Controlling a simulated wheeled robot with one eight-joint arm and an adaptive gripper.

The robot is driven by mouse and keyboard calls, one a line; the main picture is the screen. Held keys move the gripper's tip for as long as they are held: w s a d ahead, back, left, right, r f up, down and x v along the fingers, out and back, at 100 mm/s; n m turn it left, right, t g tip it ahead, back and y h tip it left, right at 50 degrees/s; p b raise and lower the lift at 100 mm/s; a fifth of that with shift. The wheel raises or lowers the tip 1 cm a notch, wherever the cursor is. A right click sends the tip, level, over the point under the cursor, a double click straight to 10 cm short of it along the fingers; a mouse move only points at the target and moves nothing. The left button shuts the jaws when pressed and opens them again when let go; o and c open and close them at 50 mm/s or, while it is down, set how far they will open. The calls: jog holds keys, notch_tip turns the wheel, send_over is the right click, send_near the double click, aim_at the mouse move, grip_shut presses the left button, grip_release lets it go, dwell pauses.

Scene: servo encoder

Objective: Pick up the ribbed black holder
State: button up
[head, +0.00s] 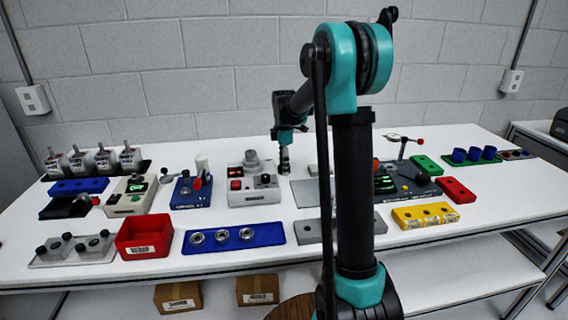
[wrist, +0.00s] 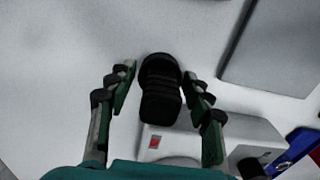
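The ribbed black holder (wrist: 160,92) shows in the middle of the wrist view, dark and rounded with bands across it. The fingers of my gripper (wrist: 159,76) stand on either side of it, spread apart. A narrow gap shows between the holder and each finger, so the gripper is open around it and not closed on it. In the head view my gripper (head: 285,158) points down over the white table, just right of a grey box with a red switch. The holder cannot be clearly told apart from the fingers there.
The grey box (head: 253,186) stands close beside my gripper and also shows in the wrist view (wrist: 215,133). A blue tray (head: 234,237) and a red bin (head: 144,237) are nearer the front edge.

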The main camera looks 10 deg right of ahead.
jog(key=c, duration=0.7)
jog(key=shift+r, duration=0.15)
jog(key=shift+c, duration=0.2)
